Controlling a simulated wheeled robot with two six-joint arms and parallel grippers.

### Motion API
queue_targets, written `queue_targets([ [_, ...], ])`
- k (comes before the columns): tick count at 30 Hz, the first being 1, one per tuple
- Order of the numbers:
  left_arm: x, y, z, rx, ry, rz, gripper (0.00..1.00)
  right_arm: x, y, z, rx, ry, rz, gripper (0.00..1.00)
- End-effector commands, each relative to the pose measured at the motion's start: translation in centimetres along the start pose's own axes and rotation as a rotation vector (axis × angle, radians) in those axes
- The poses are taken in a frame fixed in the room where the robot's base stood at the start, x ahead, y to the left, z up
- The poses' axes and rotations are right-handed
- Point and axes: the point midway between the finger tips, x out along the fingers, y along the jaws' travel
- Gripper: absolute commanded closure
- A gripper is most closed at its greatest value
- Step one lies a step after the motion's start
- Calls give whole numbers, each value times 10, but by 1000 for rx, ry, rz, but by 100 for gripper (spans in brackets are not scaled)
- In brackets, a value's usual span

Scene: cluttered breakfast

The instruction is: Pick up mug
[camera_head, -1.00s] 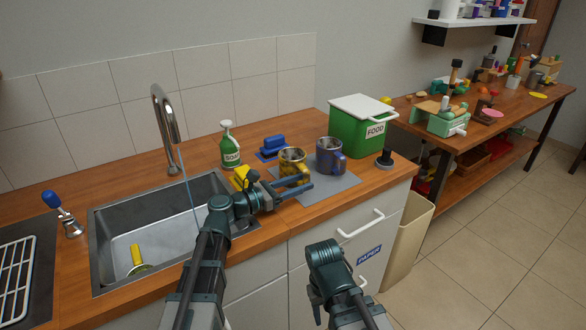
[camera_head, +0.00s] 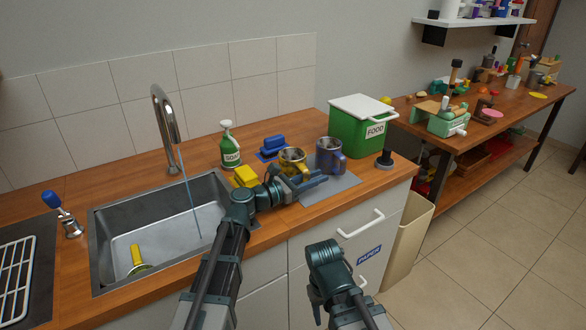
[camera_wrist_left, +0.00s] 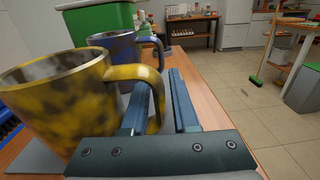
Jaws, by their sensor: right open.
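A yellow-and-dark mottled mug (camera_head: 291,158) stands upright on the grey mat (camera_head: 338,186) on the counter. It is large at the left of the left wrist view (camera_wrist_left: 60,105). My left gripper (camera_head: 311,184) is at its near right side. In the left wrist view my left gripper (camera_wrist_left: 158,100) is open, with the mug's handle between its fingers; the left finger appears to pass through the handle loop. A blue-purple mug (camera_head: 329,154) stands just right of it and behind it in the wrist view (camera_wrist_left: 118,45). My right gripper (camera_head: 316,302) hangs low in front of the cabinet, empty.
A yellow sponge (camera_head: 245,176), a soap bottle (camera_head: 230,147) and a blue brush (camera_head: 272,144) are near the mugs. The sink (camera_head: 110,235) with running water lies left. A green food bin (camera_head: 358,127) and a black stopper (camera_head: 384,159) are right.

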Motion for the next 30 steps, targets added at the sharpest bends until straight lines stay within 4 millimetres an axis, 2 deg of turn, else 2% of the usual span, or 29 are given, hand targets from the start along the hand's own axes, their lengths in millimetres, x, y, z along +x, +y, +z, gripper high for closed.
queue_targets([
  [1,0,0,0,0,0,0,84,0,0,0,0,0,0,50],
  [4,0,0,0,0,0,0,100,0,0,0,0,0,0,50],
  [30,0,0,0,0,0,0,100,0,0,0,0,0,0,50],
])
